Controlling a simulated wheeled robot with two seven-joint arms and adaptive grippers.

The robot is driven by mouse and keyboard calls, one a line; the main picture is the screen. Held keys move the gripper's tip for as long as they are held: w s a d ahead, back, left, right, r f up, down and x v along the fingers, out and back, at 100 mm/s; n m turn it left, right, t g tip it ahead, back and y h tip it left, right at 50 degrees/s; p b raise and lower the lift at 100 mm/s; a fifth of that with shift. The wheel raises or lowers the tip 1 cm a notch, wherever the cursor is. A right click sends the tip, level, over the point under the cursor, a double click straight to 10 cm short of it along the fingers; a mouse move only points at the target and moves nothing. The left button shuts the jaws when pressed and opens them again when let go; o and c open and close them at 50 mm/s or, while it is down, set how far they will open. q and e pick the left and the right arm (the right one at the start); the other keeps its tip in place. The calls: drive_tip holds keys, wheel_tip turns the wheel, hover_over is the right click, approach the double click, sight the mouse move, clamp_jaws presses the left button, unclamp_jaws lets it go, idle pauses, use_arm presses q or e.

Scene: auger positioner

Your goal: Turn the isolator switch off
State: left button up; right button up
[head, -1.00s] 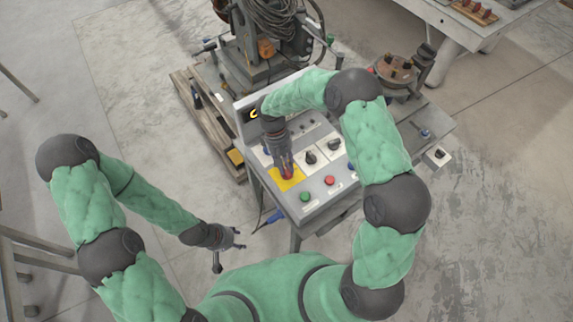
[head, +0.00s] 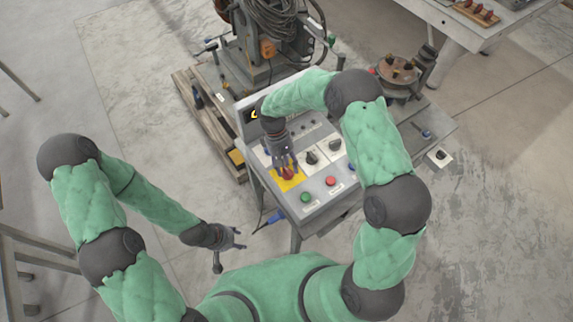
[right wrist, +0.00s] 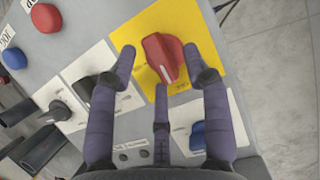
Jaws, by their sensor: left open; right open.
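The isolator switch is a red rotary knob (head: 289,174) on a yellow plate (head: 296,184) at the near left of the grey control panel. In the right wrist view the red knob (right wrist: 168,56) has a raised grip with a white mark, and the yellow plate (right wrist: 205,22) surrounds it. My right gripper (head: 284,164) is open at the knob, its fingers spread. In the right wrist view its fingers (right wrist: 160,68) stand around the knob without a clear grip. My left gripper (head: 238,239) is open and empty, left of the panel.
The panel also has a green button (head: 306,197), a red button (head: 330,180) and black selector knobs (head: 310,158) close beside the yellow plate. A blue button (right wrist: 14,58) shows in the right wrist view.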

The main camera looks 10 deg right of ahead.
drive_tip(key=shift+r, duration=0.1)
drive_tip(key=v, duration=1.1)
drive_tip(key=shift+w+r, duration=0.2)
drive_tip(key=shift+r, duration=0.15)
drive_tip(key=shift+f, duration=0.1)
